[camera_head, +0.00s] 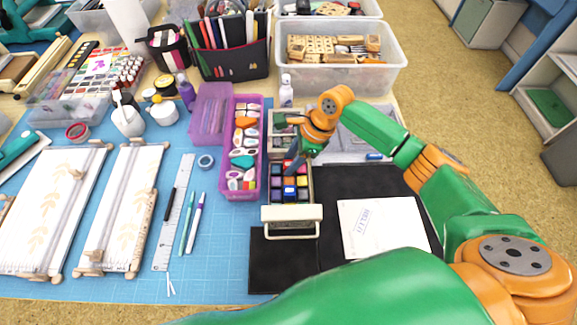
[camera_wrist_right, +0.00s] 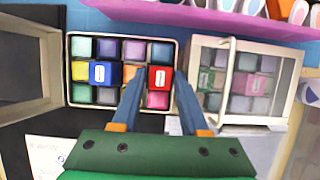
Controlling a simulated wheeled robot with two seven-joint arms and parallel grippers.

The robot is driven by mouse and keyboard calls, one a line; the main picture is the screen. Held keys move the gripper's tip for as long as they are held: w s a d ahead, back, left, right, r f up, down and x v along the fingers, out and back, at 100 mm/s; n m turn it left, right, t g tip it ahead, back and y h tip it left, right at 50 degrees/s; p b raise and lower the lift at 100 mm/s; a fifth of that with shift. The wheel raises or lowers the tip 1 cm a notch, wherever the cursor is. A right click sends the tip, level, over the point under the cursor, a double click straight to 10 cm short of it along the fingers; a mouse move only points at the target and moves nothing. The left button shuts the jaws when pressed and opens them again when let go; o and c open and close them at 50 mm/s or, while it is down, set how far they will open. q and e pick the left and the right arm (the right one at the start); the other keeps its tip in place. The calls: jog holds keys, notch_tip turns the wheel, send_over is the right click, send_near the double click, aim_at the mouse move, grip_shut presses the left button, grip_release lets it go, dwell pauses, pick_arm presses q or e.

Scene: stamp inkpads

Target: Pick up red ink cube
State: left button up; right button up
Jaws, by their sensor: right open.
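The red ink cube (camera_wrist_right: 159,78) has a white label and sits in the open ink tray (camera_wrist_right: 122,34) at its right side in the right wrist view. My right gripper (camera_wrist_right: 160,84) is open, with its two blue-grey fingers apart on either side of the red cube in that view. Whether they touch it I cannot tell. In the head view my right gripper (camera_head: 292,163) is over the far part of the tray (camera_head: 312,202) and hides some cubes; I cannot make out the red cube there. My left gripper is not in view.
A blue labelled cube (camera_wrist_right: 103,73) and several other colours share the tray. A clear-lidded case (camera_wrist_right: 238,84) stands beside it. A purple box (camera_head: 243,150) of ink pads is close on the left. A black mat (camera_head: 335,190) with a stamped paper (camera_head: 385,228) lies right.

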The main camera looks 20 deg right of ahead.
grip_shut()
jog(key=shift+r, duration=0.25)
notch_tip(320, 180, up, 3)
jog(key=shift+w+f, duration=0.1)
jog(key=s+d+r, duration=0.9)
jog(key=d, duration=0.1)
jog(key=shift+s+d+r, duration=0.15)
jog(key=shift+d+r, duration=0.15)
jog(key=shift+r, duration=0.1)
